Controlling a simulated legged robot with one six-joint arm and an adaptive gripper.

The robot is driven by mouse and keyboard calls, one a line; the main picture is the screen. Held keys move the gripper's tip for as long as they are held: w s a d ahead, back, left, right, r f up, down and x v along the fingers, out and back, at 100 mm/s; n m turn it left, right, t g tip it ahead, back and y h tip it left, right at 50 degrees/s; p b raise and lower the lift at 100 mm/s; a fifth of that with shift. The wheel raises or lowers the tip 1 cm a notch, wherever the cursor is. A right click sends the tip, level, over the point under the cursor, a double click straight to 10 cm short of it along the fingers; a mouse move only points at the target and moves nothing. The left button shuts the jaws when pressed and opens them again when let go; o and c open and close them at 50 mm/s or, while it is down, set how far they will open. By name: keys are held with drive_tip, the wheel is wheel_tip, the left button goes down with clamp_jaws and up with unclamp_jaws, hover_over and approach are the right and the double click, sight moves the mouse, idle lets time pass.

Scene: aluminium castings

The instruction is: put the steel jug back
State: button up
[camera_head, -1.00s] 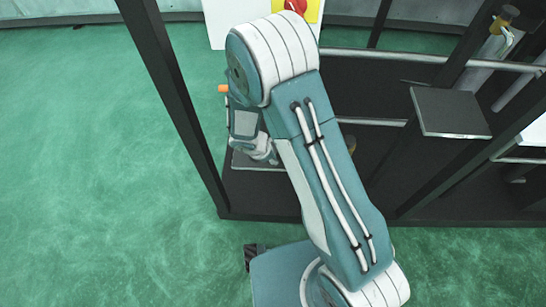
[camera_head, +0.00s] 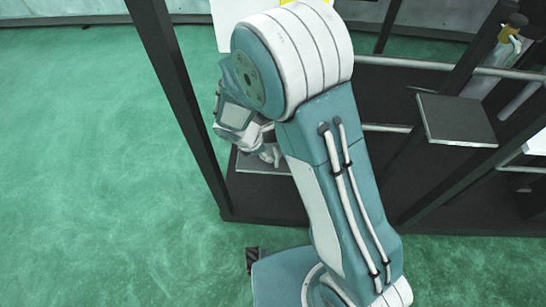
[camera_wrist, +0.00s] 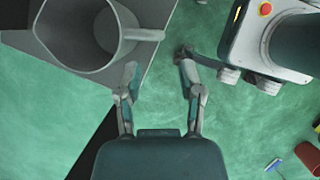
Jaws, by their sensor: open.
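The steel jug (camera_wrist: 90,28) is a grey, open-topped vessel at the top left of the wrist view, seen from above into its mouth. Its handle (camera_wrist: 143,34) sticks out to the right. It stands on a grey plate (camera_wrist: 75,62), near the plate's edge. My gripper (camera_wrist: 160,78) is open and empty, with its two fingers apart below and right of the handle. In the head view my gripper (camera_head: 268,153) is small and partly covered by my arm, over a grey plate (camera_head: 248,164). I cannot make out the jug there.
A dark frame post (camera_head: 180,100) stands left of my arm. A second grey plate (camera_head: 456,118) and rails (camera_head: 405,62) are to the right. A red cup (camera_wrist: 308,157) and a small blue item (camera_wrist: 273,165) lie at the wrist view's lower right. Green floor is free at left.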

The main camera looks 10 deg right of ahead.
drive_tip(key=shift+v, duration=1.7)
drive_tip(key=s+d+r+m+t+y, duration=0.1)
drive_tip(key=s+d+r+m, duration=0.3)
drive_tip(key=r, duration=0.3)
drive_tip(key=s+d+r+m+y, duration=0.1)
drive_tip(key=s+d+r+m, duration=0.1)
drive_tip(key=d+r+m, duration=0.35)
drive_tip(key=s+d+r+m+t+y, duration=0.1)
drive_tip(key=s+d+r+m+y, duration=0.15)
drive_tip(key=r+m, duration=0.45)
drive_tip(key=s+d+r+m+t, duration=0.1)
drive_tip(key=s+r+m+t, duration=0.1)
drive_tip(key=s+r+m, duration=0.2)
drive_tip(key=s+r, duration=0.2)
drive_tip(key=s, duration=0.1)
drive_tip(key=shift+s+m, duration=0.35)
drive_tip(key=shift+d, duration=0.25)
